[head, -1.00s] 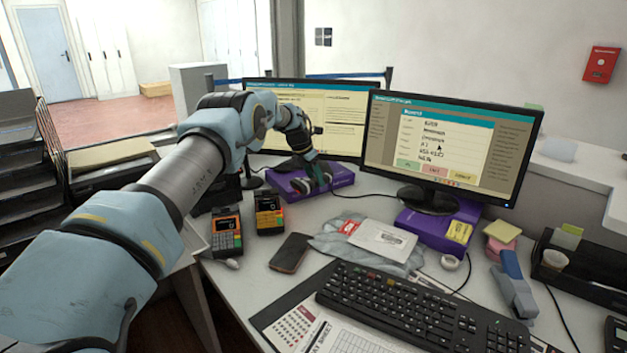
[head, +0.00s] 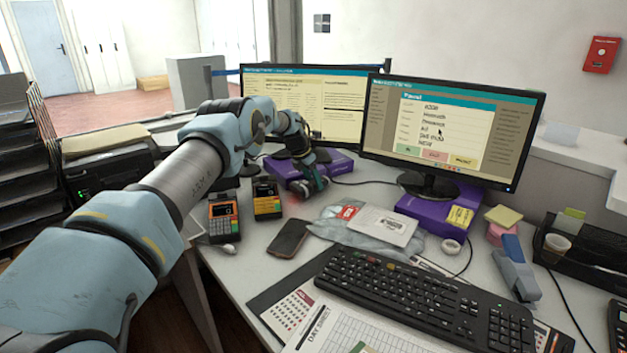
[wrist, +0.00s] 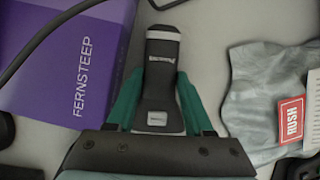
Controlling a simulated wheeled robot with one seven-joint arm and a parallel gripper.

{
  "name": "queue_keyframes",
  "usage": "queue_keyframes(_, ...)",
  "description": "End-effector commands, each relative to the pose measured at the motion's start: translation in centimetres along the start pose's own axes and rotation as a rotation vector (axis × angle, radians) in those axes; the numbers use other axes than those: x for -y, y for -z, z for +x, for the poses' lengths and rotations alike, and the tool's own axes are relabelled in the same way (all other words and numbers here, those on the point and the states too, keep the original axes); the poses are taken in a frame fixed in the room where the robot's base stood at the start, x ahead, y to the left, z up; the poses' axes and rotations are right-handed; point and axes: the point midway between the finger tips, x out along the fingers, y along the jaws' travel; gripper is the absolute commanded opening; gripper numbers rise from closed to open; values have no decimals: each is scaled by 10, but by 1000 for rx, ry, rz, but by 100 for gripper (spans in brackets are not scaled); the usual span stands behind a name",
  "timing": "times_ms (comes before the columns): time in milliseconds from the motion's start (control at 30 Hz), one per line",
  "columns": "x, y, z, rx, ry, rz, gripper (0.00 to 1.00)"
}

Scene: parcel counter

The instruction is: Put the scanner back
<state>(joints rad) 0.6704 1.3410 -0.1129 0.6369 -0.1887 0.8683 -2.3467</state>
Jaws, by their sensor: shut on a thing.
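The scanner (wrist: 161,80) is a dark grey handheld with light bands at its far and near ends. In the wrist view it lies between the green fingers of my gripper (wrist: 161,100), which are shut on its sides. In the head view my gripper (head: 310,185) is low over the desk, just in front of the purple box under the left monitor. The scanner is small and mostly hidden there, with a faint red glow beside it. I cannot make out a holder for the scanner.
A purple box (wrist: 65,55) is left of the scanner in the wrist view; a grey mailer (wrist: 255,95) with a RUSH label is right. The keyboard (head: 415,292) fills the front.

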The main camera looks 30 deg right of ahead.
Motion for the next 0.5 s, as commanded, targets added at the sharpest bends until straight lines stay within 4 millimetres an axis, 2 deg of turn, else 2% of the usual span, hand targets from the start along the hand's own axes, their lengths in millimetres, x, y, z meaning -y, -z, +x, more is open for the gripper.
queue_keyframes(500,0,2,5,0,-1,0,0)
